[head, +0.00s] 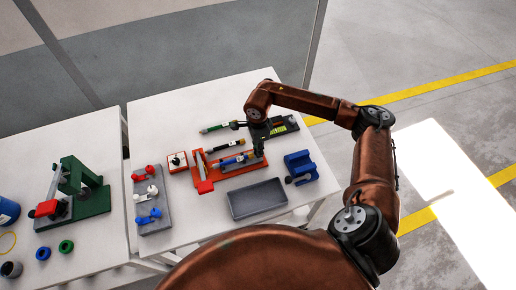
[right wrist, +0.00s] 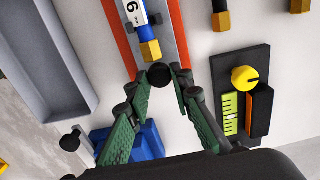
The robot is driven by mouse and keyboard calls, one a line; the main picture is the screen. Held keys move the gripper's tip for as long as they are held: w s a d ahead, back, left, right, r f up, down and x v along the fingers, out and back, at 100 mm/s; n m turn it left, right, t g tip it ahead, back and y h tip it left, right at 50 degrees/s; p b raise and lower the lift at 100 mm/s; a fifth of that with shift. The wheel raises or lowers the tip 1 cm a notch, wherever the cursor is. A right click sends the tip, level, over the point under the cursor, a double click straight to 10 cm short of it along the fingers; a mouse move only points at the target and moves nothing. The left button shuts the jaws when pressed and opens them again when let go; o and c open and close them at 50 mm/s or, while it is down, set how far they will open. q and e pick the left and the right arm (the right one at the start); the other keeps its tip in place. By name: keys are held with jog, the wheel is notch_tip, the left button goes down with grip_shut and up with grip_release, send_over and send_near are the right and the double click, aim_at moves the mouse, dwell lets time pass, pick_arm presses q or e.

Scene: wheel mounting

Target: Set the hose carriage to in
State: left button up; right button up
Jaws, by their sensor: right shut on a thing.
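The hose carriage is on a red-orange fixture (head: 238,172) in the middle of the right table. In the right wrist view its orange rails (right wrist: 121,40) flank a grey channel. A blue hose (head: 232,161) with a white label and a brass hex end (right wrist: 150,50) lies along the channel. A round black knob (right wrist: 160,76) is at the near end of the channel, just beyond the brass end. My right gripper (head: 259,152) has its green-padded fingers (right wrist: 161,84) shut on this knob. The carriage's slide position is hard to tell. My left gripper is not in view.
A blue block (head: 300,167) and a grey tray (head: 257,198) stand near the fixture. A black gauge unit with a yellow knob (right wrist: 245,78) lies behind it. Other hoses (head: 220,127) lie at the back. A grey valve rack (head: 153,226) is left; a green fixture (head: 92,201) is on another table.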

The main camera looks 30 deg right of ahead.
aim_at(245, 153)
grip_shut()
jog(key=a, duration=0.2)
jog(key=w+a+b, duration=0.1)
jog(key=a, duration=0.2)
jog(key=shift+w+a, duration=0.15)
jog(key=shift+a, duration=0.05)
jog(key=o, duration=0.9)
grip_release()
jog(key=shift+a, duration=0.1)
jog(key=shift+o, duration=0.4)
jog(key=shift+r, duration=0.1)
notch_tip(245, 153, up, 12)
jog(key=shift+d, duration=0.2)
